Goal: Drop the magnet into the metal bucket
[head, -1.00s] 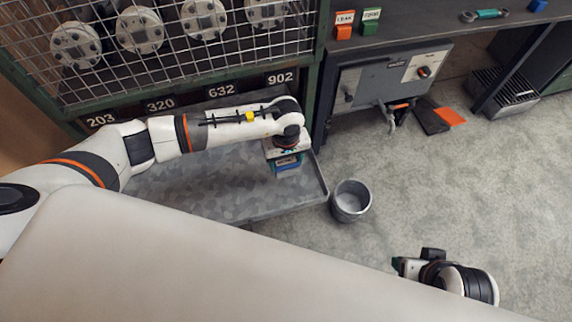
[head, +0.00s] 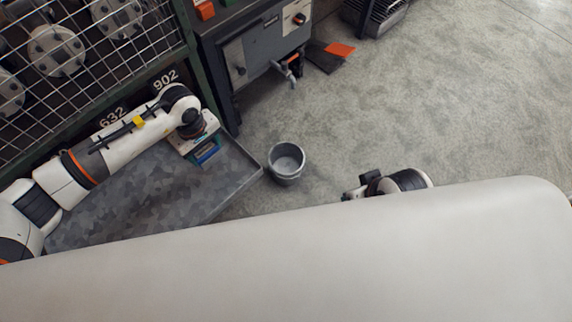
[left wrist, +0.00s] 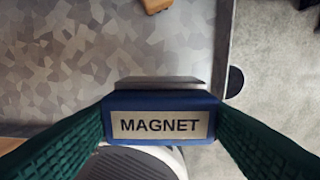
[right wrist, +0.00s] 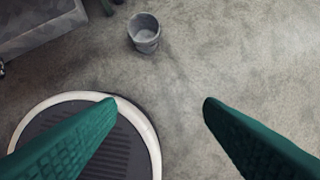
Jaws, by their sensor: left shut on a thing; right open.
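The magnet (left wrist: 160,122) is a blue block with a pale label reading MAGNET. My left gripper (head: 207,150) is shut on it, with green fingers on both sides in the left wrist view. In the head view the magnet (head: 207,155) is over the right end of the metal tray. The metal bucket (head: 287,172) stands upright on the floor, just right of the tray's corner, and looks empty. It also shows at the top of the right wrist view (right wrist: 145,42). My right gripper (right wrist: 158,103) is open and empty. In the head view it is right of the bucket.
The grey metal tray (head: 130,206) lies below my left arm, with a raised rim. A wire cage (head: 100,75) with flanged parts stands behind it. A grey cabinet with a tap (head: 265,50) stands behind the bucket. The concrete floor (head: 450,110) to the right is clear.

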